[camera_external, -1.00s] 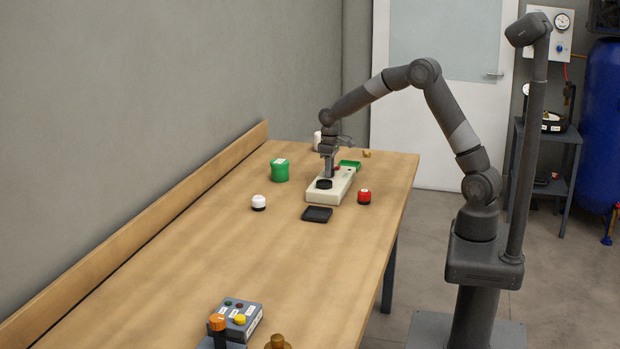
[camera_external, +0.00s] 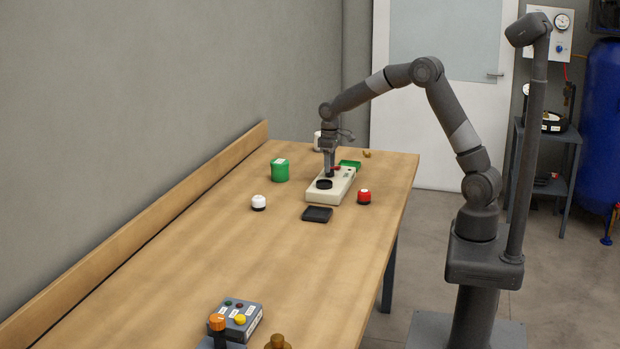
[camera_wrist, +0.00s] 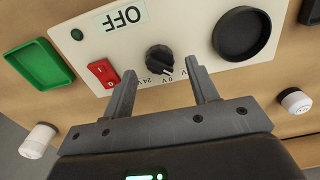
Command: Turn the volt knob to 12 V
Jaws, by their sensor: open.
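The volt knob (camera_wrist: 159,58) is a small black round knob with a pale pointer mark, on a cream panel box (camera_external: 340,186). Small volt labels sit around its lower side in the wrist view. In the external view my gripper (camera_external: 329,174) hangs over the box and hides the knob.
A red rocker switch (camera_wrist: 103,73) is close beside the left finger. A black round cup (camera_wrist: 241,35) is to the right on the panel.

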